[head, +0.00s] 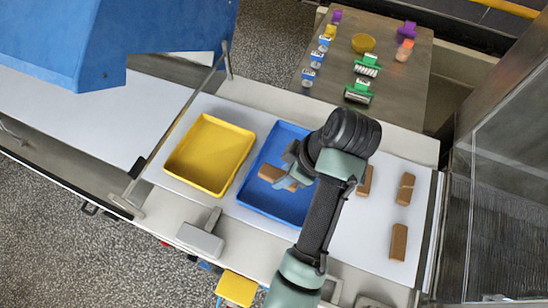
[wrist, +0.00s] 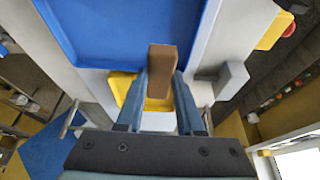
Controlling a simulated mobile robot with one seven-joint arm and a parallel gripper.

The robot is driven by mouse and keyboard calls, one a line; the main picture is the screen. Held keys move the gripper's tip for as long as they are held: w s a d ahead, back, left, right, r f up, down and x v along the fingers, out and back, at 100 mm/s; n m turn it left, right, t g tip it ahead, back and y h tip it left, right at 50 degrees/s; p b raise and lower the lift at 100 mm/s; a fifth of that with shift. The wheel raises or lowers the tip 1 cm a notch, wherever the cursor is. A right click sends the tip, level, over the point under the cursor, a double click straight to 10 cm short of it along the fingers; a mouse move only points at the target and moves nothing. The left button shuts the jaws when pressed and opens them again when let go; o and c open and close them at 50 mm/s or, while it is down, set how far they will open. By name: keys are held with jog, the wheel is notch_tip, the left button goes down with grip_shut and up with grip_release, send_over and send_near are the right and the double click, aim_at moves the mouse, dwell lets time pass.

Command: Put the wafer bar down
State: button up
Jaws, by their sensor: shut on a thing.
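My gripper (head: 282,180) is over the blue tray (head: 245,196), seen in the head view. It is shut on a brown wafer bar (head: 269,172), which sticks out on the left side of the fingers. In the wrist view the wafer bar (wrist: 162,62) stands between the two fingertips (wrist: 161,80), with the blue tray (wrist: 110,30) behind it. I cannot tell whether the bar touches the tray floor. My arm hides the right part of the blue tray.
A yellow tray (head: 186,168) lies left of the blue tray. Three more brown bars (head: 364,181), (head: 405,189), (head: 398,242) lie on the white surface (head: 375,225) at right. A grey block with a handle (head: 201,239) is at the front left. A blue housing (head: 150,30) overhangs the upper left.

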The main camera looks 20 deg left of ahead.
jog(key=shift+a, duration=0.15)
jog(key=shift+f+n+b, duration=0.3)
jog(key=shift+b, duration=0.05)
jog(key=b, duration=0.4)
send_over(277, 195)
jog(key=d, duration=0.2)
jog(key=f, duration=0.5)
jog(key=shift+s+a+f, duration=0.1)
jog(key=shift+a, duration=0.15)
jog(key=shift+f+p, duration=0.15)
jog(key=shift+p, duration=0.25)
jog(key=shift+f, duration=1.9)
jog(key=shift+f, duration=0.15)
jog(key=o, duration=1)
